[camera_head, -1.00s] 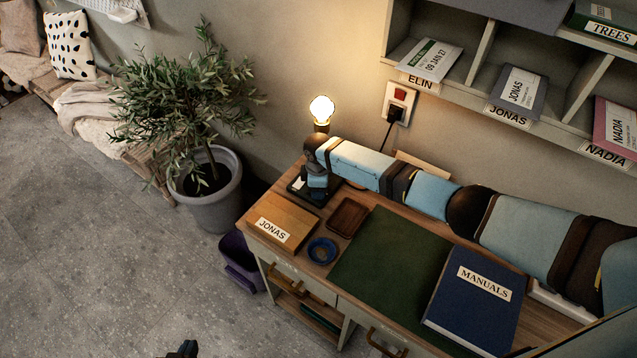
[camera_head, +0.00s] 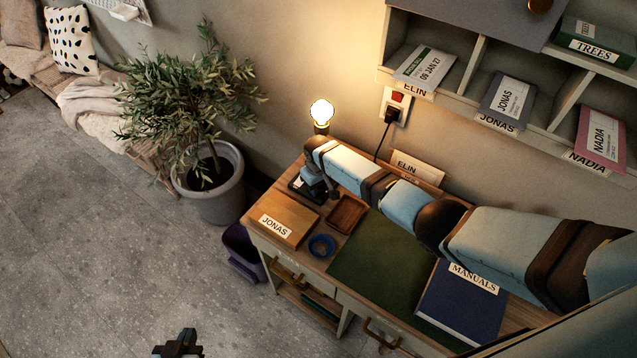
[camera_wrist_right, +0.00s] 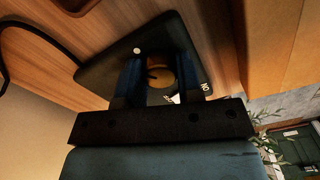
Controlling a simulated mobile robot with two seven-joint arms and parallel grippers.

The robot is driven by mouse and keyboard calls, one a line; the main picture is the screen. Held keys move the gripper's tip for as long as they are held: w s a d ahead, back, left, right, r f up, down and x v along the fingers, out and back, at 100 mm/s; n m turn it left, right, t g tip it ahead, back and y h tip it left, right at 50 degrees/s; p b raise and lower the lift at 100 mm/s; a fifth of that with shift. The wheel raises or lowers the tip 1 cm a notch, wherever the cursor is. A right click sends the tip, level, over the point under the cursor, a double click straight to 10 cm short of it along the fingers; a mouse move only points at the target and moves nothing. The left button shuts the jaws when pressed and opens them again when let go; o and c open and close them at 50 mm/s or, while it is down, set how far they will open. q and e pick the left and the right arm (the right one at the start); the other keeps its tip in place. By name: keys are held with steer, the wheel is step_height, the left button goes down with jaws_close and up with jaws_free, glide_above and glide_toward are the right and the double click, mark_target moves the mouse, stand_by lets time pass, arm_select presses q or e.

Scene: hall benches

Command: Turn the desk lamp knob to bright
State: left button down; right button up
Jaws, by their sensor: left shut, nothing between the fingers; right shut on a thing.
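The desk lamp's bulb (camera_head: 321,111) is lit, at the back left corner of the desk. Its dark base (camera_head: 298,187) lies below it, partly hidden by my right arm. The knob's dark pointer line is partly visible. My left gripper (camera_head: 180,345) is shut and empty, low over the floor, away from the desk.
On the desk are a wooden JONAS box (camera_head: 283,220), a blue ring-like dish (camera_head: 321,246), a brown tray (camera_head: 346,213), a green mat (camera_head: 375,260) and a blue MANUALS binder (camera_head: 460,300). Pigeonholes (camera_head: 478,70) hang above. A potted plant (camera_head: 215,190) stands left.

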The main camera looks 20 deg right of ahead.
steer(key=shift+r+m+p, duration=0.1)
steer(key=shift+m+p, duration=0.2)
steer(key=shift+m, duration=0.7)
steer(key=o, duration=0.9)
step_height(320, 180, up, 12)
